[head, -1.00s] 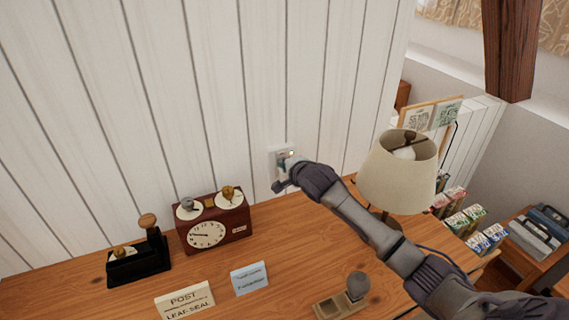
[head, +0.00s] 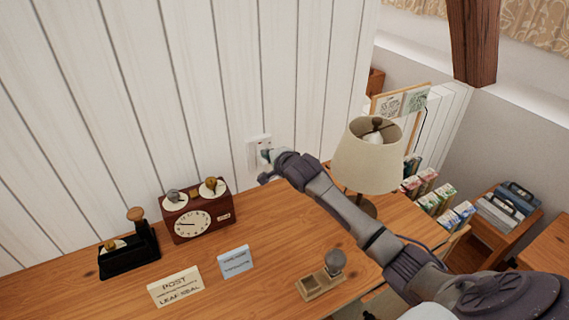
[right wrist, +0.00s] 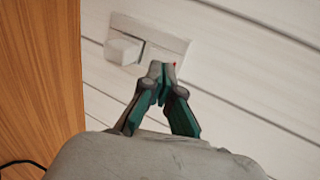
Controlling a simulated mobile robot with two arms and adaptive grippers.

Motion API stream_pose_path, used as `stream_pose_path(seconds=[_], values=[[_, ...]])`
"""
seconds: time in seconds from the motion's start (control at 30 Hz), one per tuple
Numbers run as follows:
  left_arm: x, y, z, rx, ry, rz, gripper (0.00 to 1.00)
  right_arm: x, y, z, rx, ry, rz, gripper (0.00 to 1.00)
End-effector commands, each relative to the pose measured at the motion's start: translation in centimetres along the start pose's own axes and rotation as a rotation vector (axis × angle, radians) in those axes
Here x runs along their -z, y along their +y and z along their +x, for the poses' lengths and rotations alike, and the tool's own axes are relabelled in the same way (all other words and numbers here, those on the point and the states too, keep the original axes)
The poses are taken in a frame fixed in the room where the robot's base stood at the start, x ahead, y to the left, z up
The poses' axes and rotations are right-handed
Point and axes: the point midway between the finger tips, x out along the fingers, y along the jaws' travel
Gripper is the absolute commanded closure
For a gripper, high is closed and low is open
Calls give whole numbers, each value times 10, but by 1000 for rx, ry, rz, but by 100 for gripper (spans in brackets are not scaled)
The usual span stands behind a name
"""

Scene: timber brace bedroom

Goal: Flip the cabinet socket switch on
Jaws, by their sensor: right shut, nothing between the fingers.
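The white socket plate (head: 252,150) is on the white plank wall above the desk. My right gripper (head: 265,165) is at the lower right of the plate in the head view. In the right wrist view its green-sided fingers (right wrist: 161,70) are shut and empty, with tips over the plate's lower edge. I cannot tell whether they touch it. The switch's position is unclear. My left gripper is out of view.
On the wooden desk (head: 285,235) stand a red clock box (head: 210,219), a black stamp device (head: 128,258), two small signs, a wooden stamp holder (head: 321,285) and a lamp (head: 365,160). The lamp is close behind my right arm. Boxes (head: 430,200) stand at right.

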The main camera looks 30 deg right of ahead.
Motion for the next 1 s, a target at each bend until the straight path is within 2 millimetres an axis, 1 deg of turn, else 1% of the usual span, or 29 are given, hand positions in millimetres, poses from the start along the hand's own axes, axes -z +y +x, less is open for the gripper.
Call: stream_pose_path(seconds=[0.13, 0.2, 0.27, 0.37, 0.5, 0.6, 0.7, 0.8, 1.0], values=[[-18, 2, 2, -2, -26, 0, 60, -1, 2, -16, -1, -1, 0, 100], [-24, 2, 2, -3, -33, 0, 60, 0, 1, -24, 0, -1, 0, 100], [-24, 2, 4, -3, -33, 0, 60, -1, 2, -32, -1, -2, 0, 100], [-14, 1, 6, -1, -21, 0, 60, -1, 0, -48, 0, -2, 1, 100], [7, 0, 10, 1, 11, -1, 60, -2, 0, -72, 0, -2, 0, 100], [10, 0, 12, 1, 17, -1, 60, -2, -1, -86, 0, -1, 0, 100], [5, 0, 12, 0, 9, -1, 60, -1, -2, -95, -1, 0, 1, 100], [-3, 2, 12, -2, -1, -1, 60, -1, -3, -99, -2, 0, 0, 100], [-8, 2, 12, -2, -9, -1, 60, -1, -3, -100, -2, 0, 0, 100]])
